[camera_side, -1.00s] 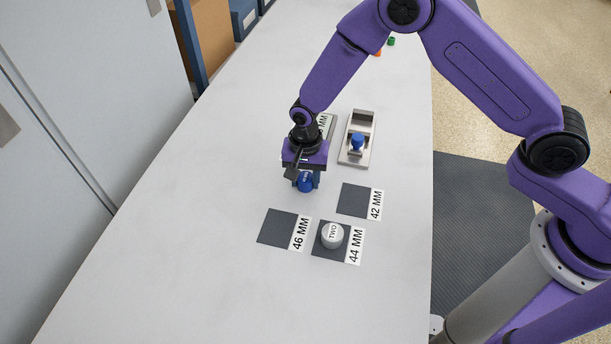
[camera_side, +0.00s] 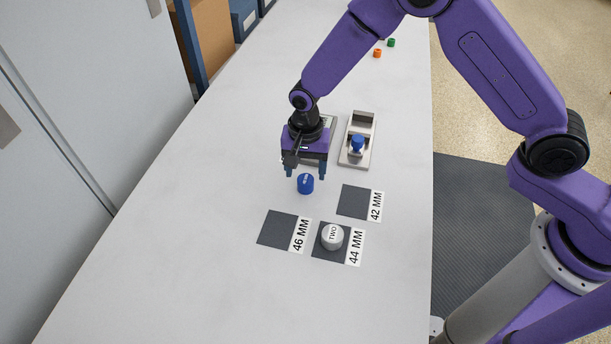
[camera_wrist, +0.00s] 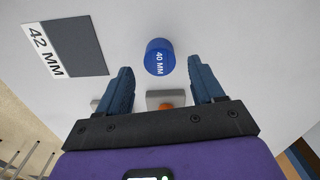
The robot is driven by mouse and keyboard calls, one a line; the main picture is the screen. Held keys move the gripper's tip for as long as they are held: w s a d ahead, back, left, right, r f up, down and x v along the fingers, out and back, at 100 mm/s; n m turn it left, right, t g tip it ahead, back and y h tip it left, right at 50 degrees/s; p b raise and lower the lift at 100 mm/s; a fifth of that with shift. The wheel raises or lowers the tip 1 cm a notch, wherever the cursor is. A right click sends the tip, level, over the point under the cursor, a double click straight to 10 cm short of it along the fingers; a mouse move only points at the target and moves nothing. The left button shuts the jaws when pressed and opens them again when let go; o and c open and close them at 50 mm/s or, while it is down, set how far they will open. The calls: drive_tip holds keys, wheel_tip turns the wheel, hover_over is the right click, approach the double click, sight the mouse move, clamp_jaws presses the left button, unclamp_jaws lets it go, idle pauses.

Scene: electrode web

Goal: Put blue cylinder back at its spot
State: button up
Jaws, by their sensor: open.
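The blue cylinder (camera_side: 305,184) stands upright on the bare white table, behind the dark squares. In the wrist view its blue top (camera_wrist: 160,57) reads "40 MM". My gripper (camera_side: 305,173) is open and empty above the cylinder, its fingertips clear of it. In the wrist view my open fingers (camera_wrist: 162,82) point towards either side of it.
Dark squares are marked 46 MM (camera_side: 278,228), 42 MM (camera_side: 354,200) and 44 MM (camera_side: 319,250). A white cylinder (camera_side: 332,236) marked TWO sits on the 44 MM square. A metal fixture (camera_side: 352,159) with a blue knob (camera_side: 357,144) stands behind right. The table's left side is clear.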

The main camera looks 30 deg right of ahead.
sight(308, 180)
wheel_tip(308, 180, up, 8)
idle(0.4)
drive_tip(key=shift+r, duration=0.15)
drive_tip(key=s+d+r+n, duration=0.3)
drive_tip(key=s+d+n, duration=0.3)
drive_tip(key=s, duration=0.3)
drive_tip(key=s+d+r+n, duration=0.4)
drive_tip(key=s+d+n, duration=0.3)
drive_tip(key=s, duration=0.3)
drive_tip(key=s+d+r+n, duration=0.4)
drive_tip(key=s+d+n, duration=0.3)
drive_tip(key=s, duration=0.3)
drive_tip(key=shift+s+d+r, duration=0.15)
drive_tip(key=shift+d+r, duration=0.05)
